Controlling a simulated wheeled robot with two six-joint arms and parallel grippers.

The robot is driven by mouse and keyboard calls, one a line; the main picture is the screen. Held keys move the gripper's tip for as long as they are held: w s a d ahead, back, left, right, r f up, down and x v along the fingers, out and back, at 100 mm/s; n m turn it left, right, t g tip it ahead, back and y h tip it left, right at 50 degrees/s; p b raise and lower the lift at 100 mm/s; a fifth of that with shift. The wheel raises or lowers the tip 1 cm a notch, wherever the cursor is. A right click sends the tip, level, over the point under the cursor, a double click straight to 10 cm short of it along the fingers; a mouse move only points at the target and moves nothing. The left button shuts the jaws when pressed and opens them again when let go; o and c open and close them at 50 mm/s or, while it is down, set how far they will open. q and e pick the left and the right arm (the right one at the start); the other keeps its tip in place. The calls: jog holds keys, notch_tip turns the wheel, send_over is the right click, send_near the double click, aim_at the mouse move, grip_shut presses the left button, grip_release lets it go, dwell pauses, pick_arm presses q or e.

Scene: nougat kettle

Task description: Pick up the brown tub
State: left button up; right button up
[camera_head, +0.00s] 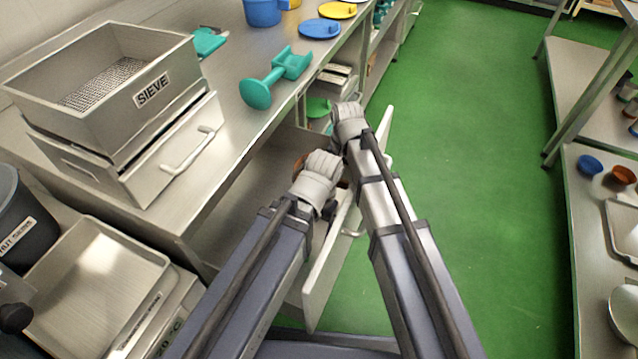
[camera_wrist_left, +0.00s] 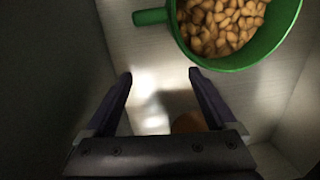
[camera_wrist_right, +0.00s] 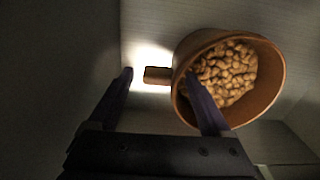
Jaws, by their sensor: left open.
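The brown tub (camera_wrist_right: 275,92), full of nuts, is in the right wrist view with its short handle (camera_wrist_right: 157,75) pointing left. My right gripper (camera_wrist_right: 160,76) is open. The handle lies between its fingers, and the right finger overlaps the tub's near wall; contact cannot be told. My left gripper (camera_wrist_left: 160,74) is open and empty, below a green tub (camera_wrist_left: 246,58) of nuts in the left wrist view. A brown piece (camera_wrist_left: 188,122) shows low between its fingers. In the head view both grippers are hidden beyond my arms, and a little brown (camera_head: 299,166) shows beside my left wrist.
My arms reach into an open drawer (camera_head: 322,262) below the steel counter (camera_head: 225,150). Drawer walls stand close on both sides in the wrist views. The green floor to the right is clear.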

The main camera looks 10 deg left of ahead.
grip_shut()
dwell(0.4)
dwell(0.4)
